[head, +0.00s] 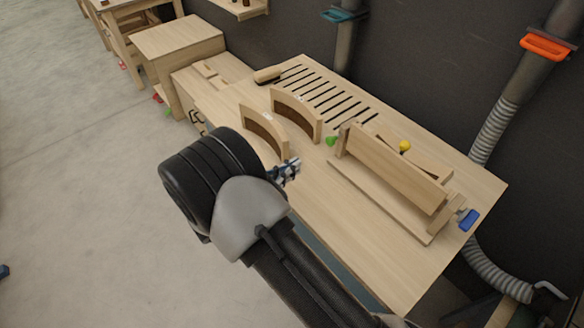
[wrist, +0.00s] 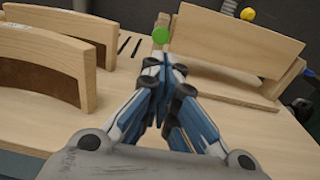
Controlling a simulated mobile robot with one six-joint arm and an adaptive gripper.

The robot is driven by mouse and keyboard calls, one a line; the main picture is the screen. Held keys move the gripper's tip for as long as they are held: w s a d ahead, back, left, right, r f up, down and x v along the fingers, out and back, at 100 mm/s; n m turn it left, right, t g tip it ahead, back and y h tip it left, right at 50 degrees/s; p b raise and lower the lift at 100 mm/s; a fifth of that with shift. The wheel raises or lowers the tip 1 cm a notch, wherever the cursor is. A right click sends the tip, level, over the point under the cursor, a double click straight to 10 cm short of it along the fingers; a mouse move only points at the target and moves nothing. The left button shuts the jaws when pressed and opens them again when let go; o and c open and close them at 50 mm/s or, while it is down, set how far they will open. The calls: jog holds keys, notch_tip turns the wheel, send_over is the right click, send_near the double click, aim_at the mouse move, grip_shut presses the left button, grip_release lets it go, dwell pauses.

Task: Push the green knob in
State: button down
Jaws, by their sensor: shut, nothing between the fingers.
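The green knob (head: 331,141) is small and round and sits at the left end of a wooden fixture (head: 394,170) on the workbench. In the wrist view the green knob (wrist: 160,36) shows just beyond my fingertips, near the top middle. My gripper (head: 292,165) is shut and empty, with blue and white fingers. It is over the bench, left of and nearer than the knob. In the wrist view my gripper (wrist: 163,62) has its fingertips together just below the knob; I cannot tell whether they touch it.
Two curved wooden forms (head: 297,115) stand left of the fixture. A yellow knob (head: 405,146) and a blue handle (head: 468,219) are on the fixture's far side and right end. A slotted grille (head: 325,97) lies behind. The bench front right is clear.

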aim_at(329, 145)
jog(key=b+x, duration=0.2)
jog(key=x, duration=0.9)
jog(key=shift+s, duration=0.1)
jog(key=shift+x, duration=1.45)
jog(key=shift+s+r, duration=0.1)
jog(key=shift+s+a, duration=0.2)
jog(key=p+v, duration=0.1)
jog(key=v, duration=1.2)
jog(key=shift+a+p, duration=0.2)
jog(key=shift+p, duration=0.2)
jog(key=shift+s, duration=0.15)
